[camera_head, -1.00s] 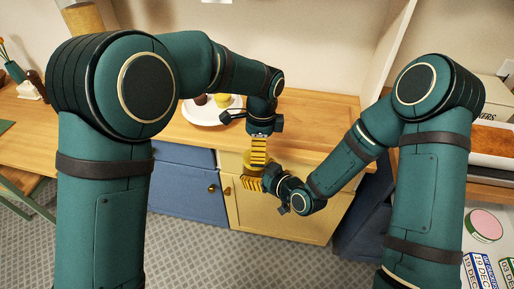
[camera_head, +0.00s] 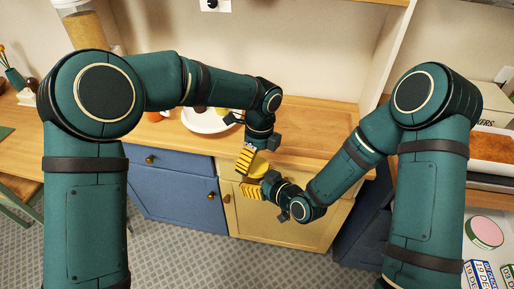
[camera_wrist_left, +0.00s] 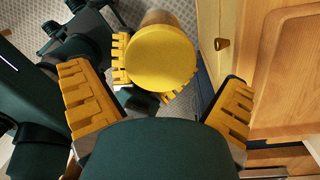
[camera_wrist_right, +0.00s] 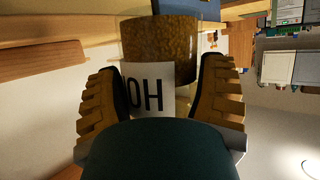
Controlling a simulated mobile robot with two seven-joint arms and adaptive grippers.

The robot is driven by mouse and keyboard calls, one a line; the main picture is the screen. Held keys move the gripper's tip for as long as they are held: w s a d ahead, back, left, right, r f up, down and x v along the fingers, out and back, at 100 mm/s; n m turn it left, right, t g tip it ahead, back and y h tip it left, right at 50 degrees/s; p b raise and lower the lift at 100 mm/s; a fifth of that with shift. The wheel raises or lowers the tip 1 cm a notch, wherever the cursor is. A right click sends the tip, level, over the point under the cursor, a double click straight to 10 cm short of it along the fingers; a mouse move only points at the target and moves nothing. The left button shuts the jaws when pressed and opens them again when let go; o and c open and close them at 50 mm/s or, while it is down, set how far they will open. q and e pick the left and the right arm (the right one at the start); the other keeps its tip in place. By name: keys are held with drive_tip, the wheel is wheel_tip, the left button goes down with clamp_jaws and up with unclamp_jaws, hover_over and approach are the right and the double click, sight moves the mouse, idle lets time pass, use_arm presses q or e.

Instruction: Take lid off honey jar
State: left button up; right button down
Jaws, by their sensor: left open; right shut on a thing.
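The honey jar has a round yellow lid (camera_wrist_left: 160,57), seen face-on in the left wrist view; it also shows in the head view (camera_head: 259,168). The lid covers the end of the jar. The jar's amber-brown body (camera_wrist_right: 160,47) and white label (camera_wrist_right: 147,90) with dark letters show in the right wrist view. My right gripper (camera_head: 252,190) is shut around the jar's body and holds it in the air in front of the counter. My left gripper (camera_wrist_left: 155,85) is open and empty, facing the lid from above and apart from it.
The wooden counter (camera_head: 310,130) lies behind the grippers, above a yellow cabinet (camera_head: 270,220) and a blue cabinet (camera_head: 175,185). A white plate (camera_head: 200,122) with small items stands on it. A large jar (camera_head: 85,28) stands at the back left.

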sight(255, 164)
use_arm(q)
drive_tip(key=shift+s+a+f, duration=0.1)
drive_tip(key=shift+a+f, duration=0.05)
drive_tip(key=shift+f, duration=1.45)
drive_tip(key=c, duration=1.2)
drive_tip(key=n, duration=0.7)
drive_tip(key=shift+r, duration=0.1)
drive_tip(key=o, duration=1.2)
